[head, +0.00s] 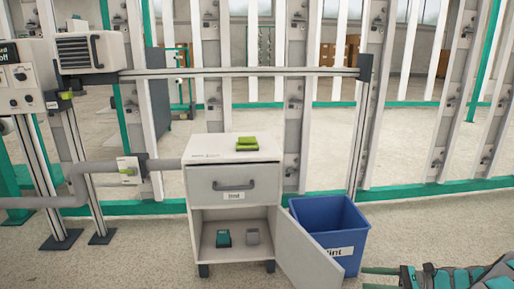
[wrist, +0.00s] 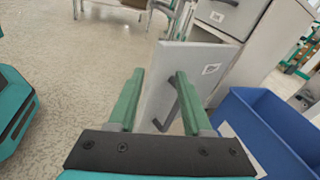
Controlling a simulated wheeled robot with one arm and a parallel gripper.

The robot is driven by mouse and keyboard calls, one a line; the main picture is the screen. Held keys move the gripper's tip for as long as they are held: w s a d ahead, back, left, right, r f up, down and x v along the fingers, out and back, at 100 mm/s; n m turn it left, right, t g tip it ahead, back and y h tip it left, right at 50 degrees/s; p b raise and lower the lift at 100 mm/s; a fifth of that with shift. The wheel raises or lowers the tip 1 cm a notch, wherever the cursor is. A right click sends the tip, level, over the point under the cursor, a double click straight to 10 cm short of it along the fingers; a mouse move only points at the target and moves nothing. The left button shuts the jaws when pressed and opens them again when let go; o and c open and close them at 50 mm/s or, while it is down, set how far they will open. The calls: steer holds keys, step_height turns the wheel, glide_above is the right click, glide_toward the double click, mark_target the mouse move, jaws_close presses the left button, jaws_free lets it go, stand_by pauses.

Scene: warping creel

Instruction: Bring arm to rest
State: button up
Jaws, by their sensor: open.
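My gripper (wrist: 155,100) is open and empty in the wrist view, its two green fingers spread apart. The open door (wrist: 168,95) of the white cabinet lies beyond the fingers, with its dark handle (wrist: 187,103) near the right finger; I cannot tell whether they touch. In the head view my arm (head: 455,275) shows at the lower right corner, with a green finger (head: 382,270) low at the right of the cabinet door (head: 310,252).
The cabinet (head: 234,160) has a green object (head: 247,143) on top, a shut drawer (head: 235,186) and two small items inside. A blue bin (head: 330,228) stands right of it, close to the door. Creel posts and a rail stand behind. Floor at the front left is clear.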

steer(key=s+a+r+n+g+h+p, duration=0.2)
steer(key=s+a+r+n+g+h, duration=0.25)
steer(key=a+r, duration=0.5)
steer(key=s+a+r+n+g+h+p, duration=0.1)
steer(key=s+a+r+n+g, duration=0.45)
steer(key=a, duration=0.65)
steer(key=s+a+r+n+t+h+p, duration=0.1)
steer(key=s+a+r+n+h, duration=0.15)
steer(key=s, duration=0.45)
steer(key=s+a+r+n+h+p, duration=0.1)
steer(key=s+n+h+p, duration=0.15)
steer(key=s, duration=0.45)
steer(key=s+d+n+t+h+p, duration=0.1)
steer(key=s+d+n+h, duration=0.3)
steer(key=s, duration=0.6)
steer(key=shift+s+d+r+t+h, duration=0.25)
steer(key=shift+d+r+t+h, duration=0.1)
steer(key=shift+d+t+h, duration=0.6)
